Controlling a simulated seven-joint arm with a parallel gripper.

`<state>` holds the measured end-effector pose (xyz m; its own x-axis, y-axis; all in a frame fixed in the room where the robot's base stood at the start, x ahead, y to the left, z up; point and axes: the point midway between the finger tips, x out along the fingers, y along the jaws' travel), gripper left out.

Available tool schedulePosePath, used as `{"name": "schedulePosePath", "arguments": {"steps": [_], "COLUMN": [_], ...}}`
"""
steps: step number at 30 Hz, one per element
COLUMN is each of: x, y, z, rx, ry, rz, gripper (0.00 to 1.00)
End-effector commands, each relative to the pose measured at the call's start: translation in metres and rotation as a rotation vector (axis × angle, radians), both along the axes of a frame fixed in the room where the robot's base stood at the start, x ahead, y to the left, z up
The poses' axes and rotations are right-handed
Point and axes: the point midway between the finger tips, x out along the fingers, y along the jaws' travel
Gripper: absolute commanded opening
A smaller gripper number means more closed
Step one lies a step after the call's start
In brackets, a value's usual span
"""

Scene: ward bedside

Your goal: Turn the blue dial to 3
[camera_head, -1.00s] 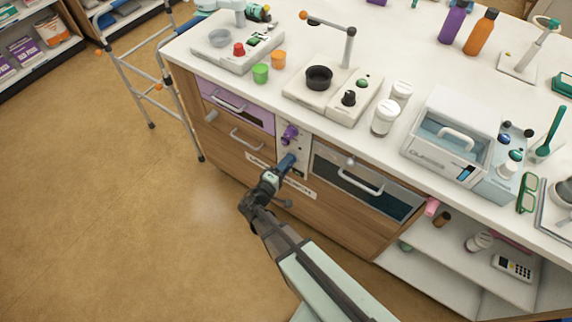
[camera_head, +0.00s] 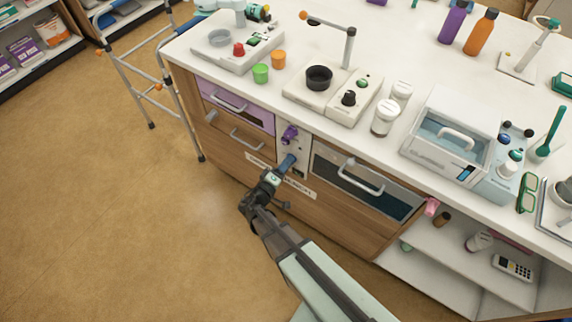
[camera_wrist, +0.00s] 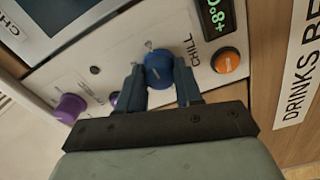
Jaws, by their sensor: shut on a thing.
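The blue dial (camera_wrist: 158,70) is round and sits on a light panel beside the word CHILL in the wrist view. My gripper (camera_wrist: 160,82) has one dark blue finger on each side of the dial and is shut on it. In the head view my gripper (camera_head: 286,164) reaches the narrow panel between the drawers and the glass-fronted unit, and the dial itself is hard to tell from the fingers there. The dial's number marks and pointer are too small to read. A green-lit display (camera_wrist: 216,18) is beside the dial, its digits turned and partly cut off.
An orange button (camera_wrist: 226,61) is close right of the dial, and a purple knob (camera_wrist: 70,107) is to the left. In the head view a purple knob (camera_head: 289,133) sits just above my gripper. A handle (camera_head: 361,178) juts from the glass-fronted unit. The floor (camera_head: 130,230) at left is clear.

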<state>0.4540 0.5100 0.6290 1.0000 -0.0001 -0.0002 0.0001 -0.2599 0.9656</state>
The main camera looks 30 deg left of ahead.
Motion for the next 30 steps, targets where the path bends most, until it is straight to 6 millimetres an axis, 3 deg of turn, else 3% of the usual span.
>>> {"name": "schedulePosePath", "arguments": {"steps": [8,20,30], "x": [0.0,-0.008,-0.056], "y": [0.0,0.0,0.0], "z": [0.0,0.0,0.0], "rx": [-0.001,-0.001,-0.002], "ry": [0.0,0.0,0.001], "rz": [0.0,0.002,0.003], "gripper": [0.6,0.6,0.6]}}
